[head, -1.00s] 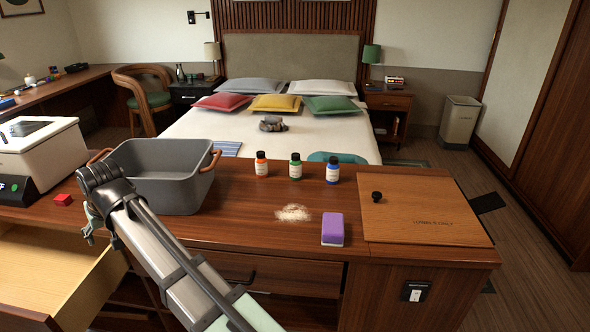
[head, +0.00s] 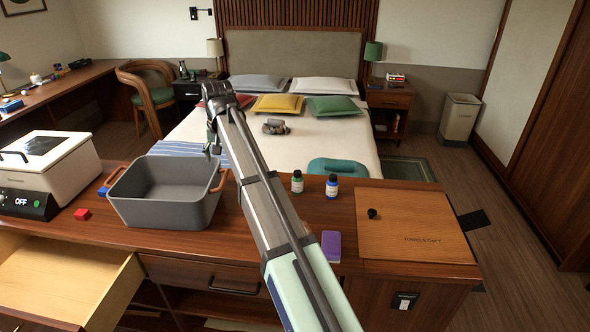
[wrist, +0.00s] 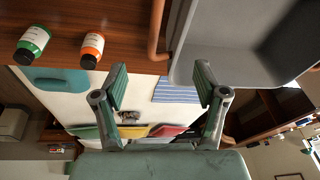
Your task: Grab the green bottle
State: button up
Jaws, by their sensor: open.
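The green bottle (head: 297,184), with a black cap and white label, stands upright on the wooden counter beside a blue bottle (head: 332,188). The green bottle also shows at the upper left in the wrist view (wrist: 32,43). An orange bottle (wrist: 92,48) is beside it, nearer my gripper; my arm hides it in the head view. My gripper (wrist: 162,84) is open and empty, with its fingers apart from both bottles. In the head view, a finger shows above the grey tub's right side, left of the bottles.
The grey tub (head: 165,210) with copper handles stands left of the bottles. A drawer (head: 75,280) is open below.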

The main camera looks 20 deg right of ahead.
jog(key=d+r+m+g+p, duration=0.15)
jog(key=d+p, duration=0.25)
jog(key=d, duration=0.8)
jog(key=m+g+p, duration=0.2)
jog(key=m+p, duration=0.2)
send_near(298, 172)
jog(key=shift+n+t, duration=0.25)
notch_tip(298, 172, down, 8)
jog(key=p, duration=0.3)
jog(key=shift+a+r, duration=0.1)
jog(key=shift+a, duration=0.05)
jog(key=shift+f+p, duration=1.2)
jog(key=shift+f, duration=1.4)
jog(key=shift+s, duration=0.1)
jog(key=c, duration=1.2)
